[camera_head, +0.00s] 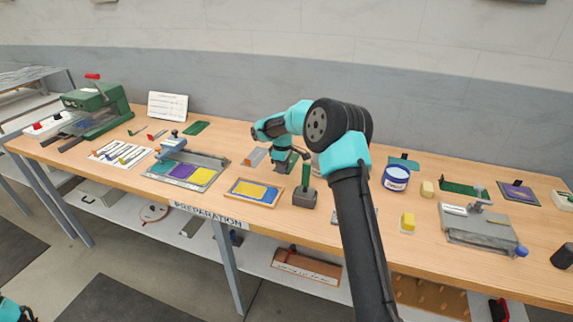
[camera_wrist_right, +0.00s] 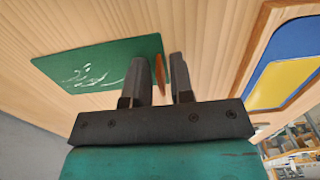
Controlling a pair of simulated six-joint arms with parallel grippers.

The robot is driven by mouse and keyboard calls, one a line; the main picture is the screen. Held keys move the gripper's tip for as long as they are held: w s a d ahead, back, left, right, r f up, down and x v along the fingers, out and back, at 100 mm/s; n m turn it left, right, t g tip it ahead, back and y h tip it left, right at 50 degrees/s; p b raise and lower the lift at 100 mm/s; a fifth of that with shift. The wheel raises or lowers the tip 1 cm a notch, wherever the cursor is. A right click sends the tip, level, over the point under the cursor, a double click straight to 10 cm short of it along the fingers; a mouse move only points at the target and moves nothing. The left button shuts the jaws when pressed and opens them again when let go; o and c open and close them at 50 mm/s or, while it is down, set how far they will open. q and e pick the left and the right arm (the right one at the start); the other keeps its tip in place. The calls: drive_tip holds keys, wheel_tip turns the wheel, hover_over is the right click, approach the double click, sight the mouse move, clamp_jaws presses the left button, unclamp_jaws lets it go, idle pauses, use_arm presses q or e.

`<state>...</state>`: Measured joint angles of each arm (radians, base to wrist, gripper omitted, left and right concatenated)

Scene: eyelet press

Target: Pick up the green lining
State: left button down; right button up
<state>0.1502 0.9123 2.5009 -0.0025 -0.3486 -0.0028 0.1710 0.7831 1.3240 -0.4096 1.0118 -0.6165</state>
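A flat green sheet with white marks (camera_wrist_right: 100,65), which looks like the green lining, lies on the wooden bench in the right wrist view. In the head view a green patch (camera_head: 292,161) shows beside my right gripper (camera_head: 282,167), partly hidden by it. In the wrist view my right gripper (camera_wrist_right: 165,80) is open, its fingers past the sheet's edge. A thin orange-brown piece (camera_wrist_right: 163,75) shows between the fingers; I cannot tell whether it touches them. Only a teal part of my left arm shows at the lower left; its gripper is out of view.
A wood-framed tray with yellow and blue pieces (camera_head: 233,188) lies front left of the right gripper. A dark block with a green handle (camera_head: 304,198) stands close by. Another green sheet (camera_head: 196,128) lies further left. A blue-and-white tub (camera_head: 396,178) stands to the right.

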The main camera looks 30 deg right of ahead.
clamp_jaws()
drive_tip(key=shift+r, duration=0.1)
wheel_tip(320, 180, up, 10)
drive_tip(key=shift+f, duration=0.1)
idle(0.5)
drive_tip(key=shift+a, duration=0.15)
idle(0.4)
